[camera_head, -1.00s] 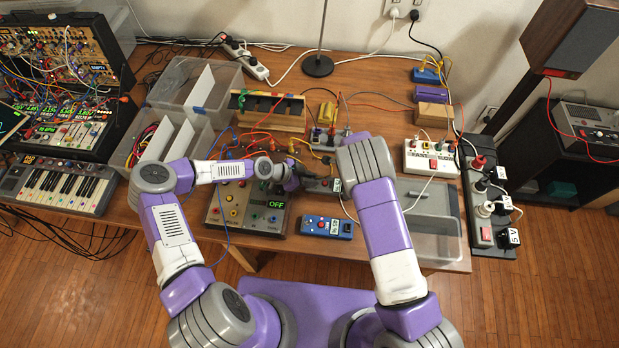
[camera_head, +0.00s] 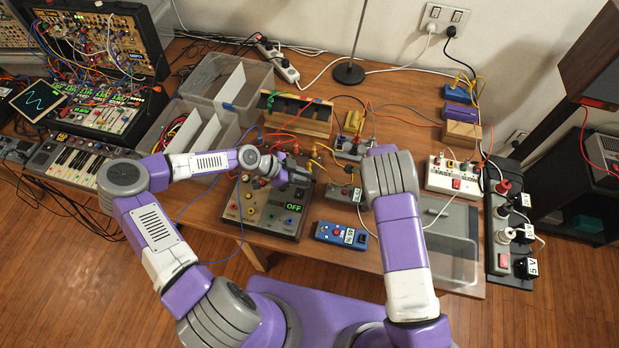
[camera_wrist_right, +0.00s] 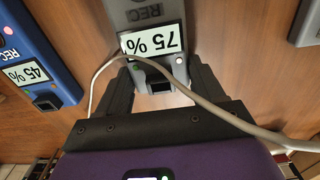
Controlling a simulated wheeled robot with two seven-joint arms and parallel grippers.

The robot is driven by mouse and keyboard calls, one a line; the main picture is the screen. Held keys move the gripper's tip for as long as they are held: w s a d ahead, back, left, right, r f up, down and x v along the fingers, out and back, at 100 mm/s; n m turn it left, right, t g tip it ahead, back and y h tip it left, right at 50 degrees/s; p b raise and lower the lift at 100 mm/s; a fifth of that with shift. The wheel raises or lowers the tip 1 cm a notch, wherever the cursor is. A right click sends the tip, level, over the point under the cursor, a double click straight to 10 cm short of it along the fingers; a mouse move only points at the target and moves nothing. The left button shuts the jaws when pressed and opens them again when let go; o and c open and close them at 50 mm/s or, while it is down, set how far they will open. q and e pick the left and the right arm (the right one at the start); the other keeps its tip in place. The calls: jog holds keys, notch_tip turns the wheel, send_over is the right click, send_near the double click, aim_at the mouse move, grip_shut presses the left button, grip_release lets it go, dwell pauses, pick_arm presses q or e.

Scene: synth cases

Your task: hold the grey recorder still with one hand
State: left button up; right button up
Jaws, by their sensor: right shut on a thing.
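The grey recorder (camera_head: 341,193) lies on the wooden table right of the panel with the OFF display. In the right wrist view the recorder (camera_wrist_right: 148,14) shows REC lettering and an upside-down 75 % display. My right gripper (camera_wrist_right: 157,78) is shut on its near end, a dark finger on each side. A pale cable crosses over that end. In the head view my right forearm hides this gripper. My left gripper (camera_head: 288,174) is over the back of the panel (camera_head: 262,213), left of the recorder and apart from it. Its finger opening is too small to judge.
A blue recorder (camera_head: 341,234) with a 45 % display (camera_wrist_right: 28,73) lies near the table's front edge. A clear grey tray (camera_head: 455,245) is at right. Behind are a white power box (camera_head: 453,176), a wooden rack (camera_head: 297,117) and many loose cables.

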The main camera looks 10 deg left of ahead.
dwell(0.3)
jog(key=o, duration=1.2)
jog(key=shift+o, duration=0.2)
notch_tip(320, 180, up, 12)
pick_arm(q)
jog(key=shift+r, duration=0.1)
pick_arm(e)
jog(key=shift+r, duration=0.1)
pick_arm(q)
notch_tip(320, 180, up, 8)
jog(key=p, duration=0.8)
jog(key=shift+r, duration=0.15)
pick_arm(e)
notch_tip(320, 180, up, 10)
